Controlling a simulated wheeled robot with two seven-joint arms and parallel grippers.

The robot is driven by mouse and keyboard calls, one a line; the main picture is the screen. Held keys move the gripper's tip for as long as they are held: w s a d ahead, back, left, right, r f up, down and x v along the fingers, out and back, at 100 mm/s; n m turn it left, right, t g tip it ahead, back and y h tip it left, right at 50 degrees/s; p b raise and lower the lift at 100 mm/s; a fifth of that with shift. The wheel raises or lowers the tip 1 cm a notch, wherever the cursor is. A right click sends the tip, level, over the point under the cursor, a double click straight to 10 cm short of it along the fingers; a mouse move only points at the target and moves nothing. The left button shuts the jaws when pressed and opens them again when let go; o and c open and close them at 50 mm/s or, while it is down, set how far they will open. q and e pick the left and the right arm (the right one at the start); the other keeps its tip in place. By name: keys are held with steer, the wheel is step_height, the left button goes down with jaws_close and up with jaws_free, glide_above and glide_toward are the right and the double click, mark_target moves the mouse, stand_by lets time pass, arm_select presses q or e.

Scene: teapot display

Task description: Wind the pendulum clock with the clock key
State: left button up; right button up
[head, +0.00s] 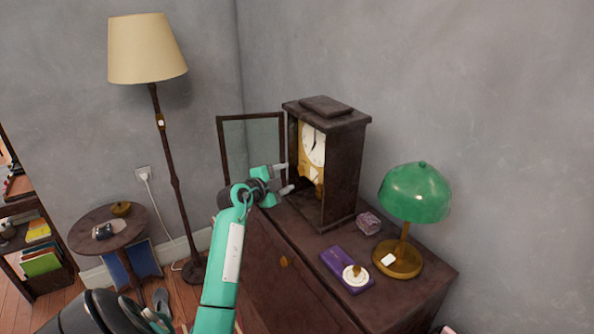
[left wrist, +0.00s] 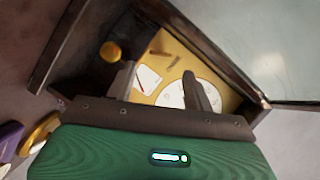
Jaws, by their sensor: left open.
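The pendulum clock (head: 345,170) is a dark wooden case on the dresser. Its glass door (head: 250,150) hangs open to the left. A white dial (head: 313,145) shows inside on a gold back plate. My left gripper (head: 284,179) is open, with its fingers at the clock's open front. In the left wrist view, the open fingers (left wrist: 158,80) stand before the dial and gold plate, with nothing seen between them. A round gold bob (left wrist: 110,52) shows inside the case. Small brownish-gold parts (left wrist: 173,62) show on the plate; I cannot tell whether one is the clock key. My right gripper is not in view.
The dresser top (head: 415,295) also holds a purple case (head: 334,260) with a white round piece (head: 355,275), a purple crystal (head: 368,222) and a green lamp (head: 414,192). A floor lamp (head: 148,50) and round side table (head: 83,235) stand left.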

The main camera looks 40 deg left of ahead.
mark_target(299, 172)
arm_select(q)
steer(key=p+x, duration=0.1)
steer(key=x, duration=0.5)
steer(key=c, duration=1)
